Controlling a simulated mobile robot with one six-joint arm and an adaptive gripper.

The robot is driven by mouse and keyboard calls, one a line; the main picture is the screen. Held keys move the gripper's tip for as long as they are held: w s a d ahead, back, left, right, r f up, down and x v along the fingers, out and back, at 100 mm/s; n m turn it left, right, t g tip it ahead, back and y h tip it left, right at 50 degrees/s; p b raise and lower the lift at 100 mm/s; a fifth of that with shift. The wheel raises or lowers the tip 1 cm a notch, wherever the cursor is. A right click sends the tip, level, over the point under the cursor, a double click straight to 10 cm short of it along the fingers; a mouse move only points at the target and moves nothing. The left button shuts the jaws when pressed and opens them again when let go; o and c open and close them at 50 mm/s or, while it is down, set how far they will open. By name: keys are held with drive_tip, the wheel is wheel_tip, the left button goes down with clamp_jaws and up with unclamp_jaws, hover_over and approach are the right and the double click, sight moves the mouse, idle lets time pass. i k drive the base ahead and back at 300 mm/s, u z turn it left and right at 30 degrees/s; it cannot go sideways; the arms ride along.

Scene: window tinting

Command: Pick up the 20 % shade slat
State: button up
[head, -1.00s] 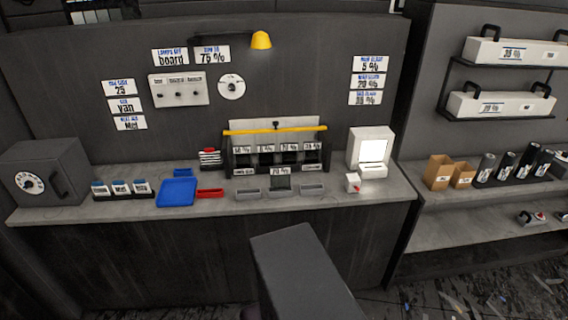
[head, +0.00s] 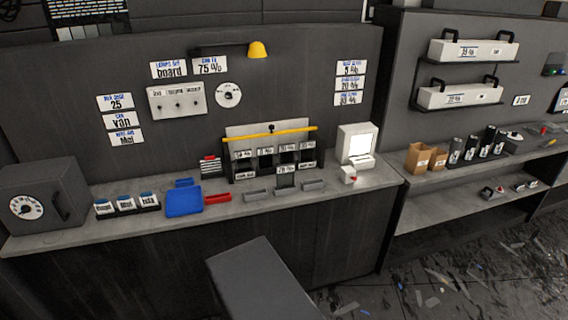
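A dark slat rack (head: 229,166) stands on the workbench, with several small percent labels (head: 264,151) along its front and a yellow bar (head: 271,134) across its top. Dark openings show under the labels. A dark upright piece (head: 286,181) with a percent label stands at the front of the rack. The labels are too small to read surely, so I cannot tell which slat is 20 %. My gripper is not in view.
A safe-like box (head: 42,205) stands left, a white screen unit (head: 356,146) right. Shelves (head: 480,175) to the right hold boxes and rolls. Scraps litter the floor (head: 440,285).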

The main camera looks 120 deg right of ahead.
sight(286, 151)
drive_tip(key=i, duration=0.2)
drive_tip(key=z, duration=0.6)
drive_tip(key=k, duration=0.15)
drive_tip(key=z, duration=2.8)
drive_tip(key=i, duration=0.25)
drive_tip(key=u, duration=0.05)
